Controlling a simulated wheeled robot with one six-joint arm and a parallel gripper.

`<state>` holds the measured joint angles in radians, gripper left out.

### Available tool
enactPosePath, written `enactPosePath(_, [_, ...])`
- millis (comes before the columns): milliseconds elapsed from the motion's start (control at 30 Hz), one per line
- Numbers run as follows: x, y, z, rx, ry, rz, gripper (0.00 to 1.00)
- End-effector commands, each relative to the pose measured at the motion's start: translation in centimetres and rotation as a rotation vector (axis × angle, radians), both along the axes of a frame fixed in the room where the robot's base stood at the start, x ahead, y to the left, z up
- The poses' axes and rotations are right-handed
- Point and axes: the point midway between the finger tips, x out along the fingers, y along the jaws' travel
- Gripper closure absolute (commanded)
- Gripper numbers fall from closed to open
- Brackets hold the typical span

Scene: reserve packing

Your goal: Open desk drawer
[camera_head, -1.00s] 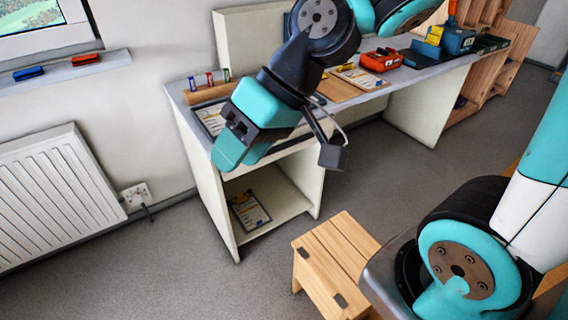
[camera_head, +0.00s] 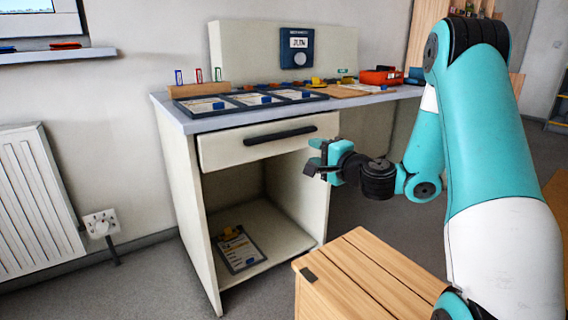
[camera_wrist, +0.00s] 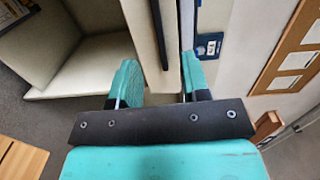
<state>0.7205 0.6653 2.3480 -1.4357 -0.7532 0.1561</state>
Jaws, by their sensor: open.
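The desk drawer (camera_head: 220,150) is a cream front under the grey desktop, and it looks closed. Its long black handle (camera_head: 280,135) runs level across the upper part of the front. My gripper (camera_head: 313,157) is open and empty. In the head view it appears below and right of the handle's right end, in front of the desk. In the wrist view the handle (camera_wrist: 158,32) appears as a dark strip between the two spread fingers (camera_wrist: 160,75). I cannot tell how far the fingers are from it.
A clipboard (camera_head: 238,250) lies in the open compartment below the drawer. A wooden stool (camera_head: 370,275) stands in front of the desk at lower right. Trays (camera_head: 205,106), a wooden block and a red box (camera_head: 381,76) are on the desktop. A radiator (camera_head: 35,200) is at left.

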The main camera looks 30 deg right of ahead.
Motion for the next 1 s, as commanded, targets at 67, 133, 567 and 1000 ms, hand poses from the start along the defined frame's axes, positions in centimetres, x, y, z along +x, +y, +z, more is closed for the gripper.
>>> enactPosePath(67, [-0.1, -1.2, -1.3, 0.023, -0.006, -0.038, 0.57])
enactPosePath(133, [0.1, -1.7, -1.3, 0.032, -0.008, -0.054, 0.57])
enactPosePath(567, [4.7, -1.5, -0.4, 0.033, -0.007, -0.052, 0.57])
enactPosePath(1000, [8.9, -1.4, -0.4, 0.031, -0.008, -0.054, 0.57])
